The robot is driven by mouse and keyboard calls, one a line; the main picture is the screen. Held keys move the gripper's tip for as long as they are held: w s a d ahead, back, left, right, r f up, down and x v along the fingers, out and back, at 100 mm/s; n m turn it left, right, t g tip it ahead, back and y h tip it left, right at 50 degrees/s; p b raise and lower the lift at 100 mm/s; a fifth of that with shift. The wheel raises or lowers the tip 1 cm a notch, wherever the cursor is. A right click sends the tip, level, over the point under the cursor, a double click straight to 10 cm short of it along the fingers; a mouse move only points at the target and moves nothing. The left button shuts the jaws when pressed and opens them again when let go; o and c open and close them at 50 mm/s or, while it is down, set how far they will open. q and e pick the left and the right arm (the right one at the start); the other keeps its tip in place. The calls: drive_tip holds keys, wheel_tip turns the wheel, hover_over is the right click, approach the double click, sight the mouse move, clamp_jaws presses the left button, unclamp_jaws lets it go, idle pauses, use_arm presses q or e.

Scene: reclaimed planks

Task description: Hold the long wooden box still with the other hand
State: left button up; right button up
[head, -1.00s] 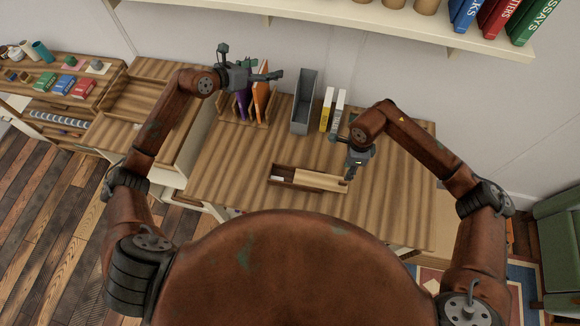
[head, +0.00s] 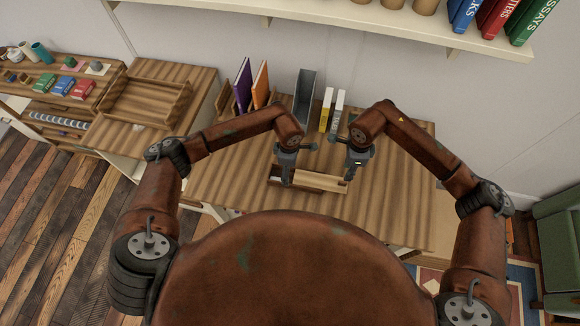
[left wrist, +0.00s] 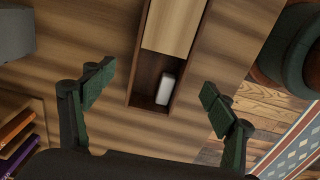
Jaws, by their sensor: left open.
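The long wooden box (head: 318,188) lies on the desk, its light sliding lid (left wrist: 173,25) drawn partly back. The open end shows a dark inside (left wrist: 146,78) with a small white object (left wrist: 165,88). My left gripper (head: 286,182) is above the box's left end and hides part of it. In the left wrist view its fingers (left wrist: 158,95) are spread wide, one on each side of the box's open end, with gaps between. My right gripper (head: 350,176) is at the box's right end; its fingertips are too small to tell whether they hold the lid or box.
Behind the box stand a grey holder (head: 305,97), white and yellow books (head: 332,110), and a wooden rack (head: 232,108) with purple and orange folders. A wooden tray (head: 145,101) is on the left surface. The desk left of the box is clear.

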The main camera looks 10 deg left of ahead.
sight(296, 179)
use_arm(q)
drive_tip(key=shift+f, duration=3.5)
drive_tip(key=shift+c, duration=0.7)
drive_tip(key=c, duration=1.3)
